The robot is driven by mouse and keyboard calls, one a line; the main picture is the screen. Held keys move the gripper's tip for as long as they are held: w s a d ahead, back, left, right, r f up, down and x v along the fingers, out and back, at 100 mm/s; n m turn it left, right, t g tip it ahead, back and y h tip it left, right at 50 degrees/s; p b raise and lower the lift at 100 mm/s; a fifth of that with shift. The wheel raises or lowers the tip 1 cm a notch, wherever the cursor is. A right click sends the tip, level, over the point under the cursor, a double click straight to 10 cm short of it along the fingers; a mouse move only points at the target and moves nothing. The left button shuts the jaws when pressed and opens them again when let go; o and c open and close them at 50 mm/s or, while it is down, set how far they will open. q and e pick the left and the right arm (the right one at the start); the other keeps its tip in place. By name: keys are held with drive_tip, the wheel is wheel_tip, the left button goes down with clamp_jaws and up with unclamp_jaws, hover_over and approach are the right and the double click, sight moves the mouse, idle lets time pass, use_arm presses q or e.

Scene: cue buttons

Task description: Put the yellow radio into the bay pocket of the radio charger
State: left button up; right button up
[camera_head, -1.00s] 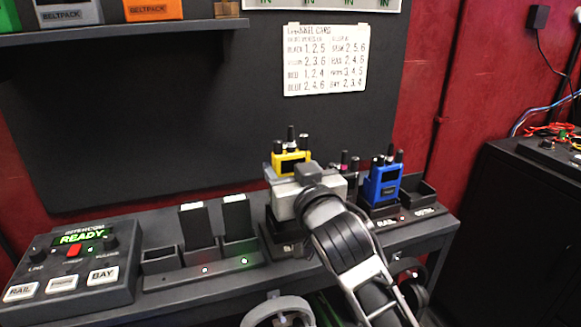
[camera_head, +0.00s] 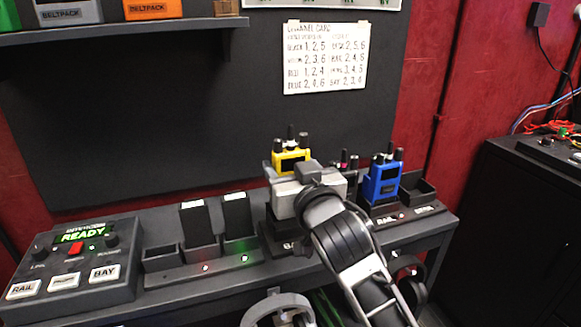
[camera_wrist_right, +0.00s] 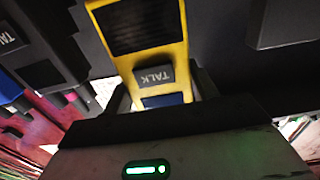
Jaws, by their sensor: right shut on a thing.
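The yellow radio (camera_head: 291,160) stands upright at the back of my right gripper (camera_head: 292,172), antenna and knobs up. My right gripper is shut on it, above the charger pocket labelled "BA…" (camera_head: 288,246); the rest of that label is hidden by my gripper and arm. In the right wrist view the yellow radio (camera_wrist_right: 150,35) shows its TALK button between the dark fingers. Its lower end and the pocket opening are hidden, so I cannot tell if it is inside the pocket. My left gripper is not in view.
A blue radio (camera_head: 381,184) stands in the RAIL pocket on the right, with an empty-looking pocket (camera_head: 418,190) beside it. A pack charger (camera_head: 205,262) and an intercom box (camera_head: 75,268) reading READY are on the left. A channel card (camera_head: 325,60) hangs behind.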

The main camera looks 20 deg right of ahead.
drive_tip(key=shift+f, duration=0.2)
drive_tip(key=shift+f+b, duration=1.9)
drive_tip(key=shift+f, duration=0.7)
drive_tip(key=shift+f, duration=0.15)
drive_tip(key=o, duration=1.2)
drive_tip(key=shift+c, duration=0.2)
drive_tip(key=shift+f, duration=0.1)
